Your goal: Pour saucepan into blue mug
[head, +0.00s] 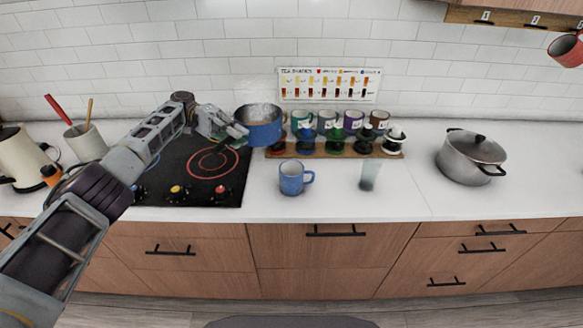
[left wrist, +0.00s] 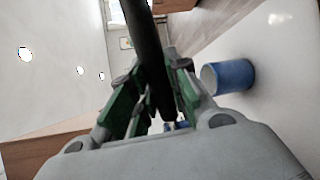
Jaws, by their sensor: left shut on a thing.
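The blue saucepan (head: 259,124) is held in the air above the counter, between the stove and the tea rack in the head view. It looks about level; its inside is greyish and its contents cannot be made out. My left gripper (head: 238,130) is shut on its handle at the pan's left side. In the left wrist view the dark handle (left wrist: 151,60) passes between the green fingers. The blue mug (head: 292,178) stands upright on the counter, in front and to the right of the saucepan. A blue cylinder in the left wrist view looks like this mug (left wrist: 230,77). My right gripper is out of view.
A wooden rack (head: 333,150) with several coloured mugs and holders is behind. A black stove (head: 190,170) lies left, a lidded grey pot (head: 471,157) right. The counter's front edge is clear.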

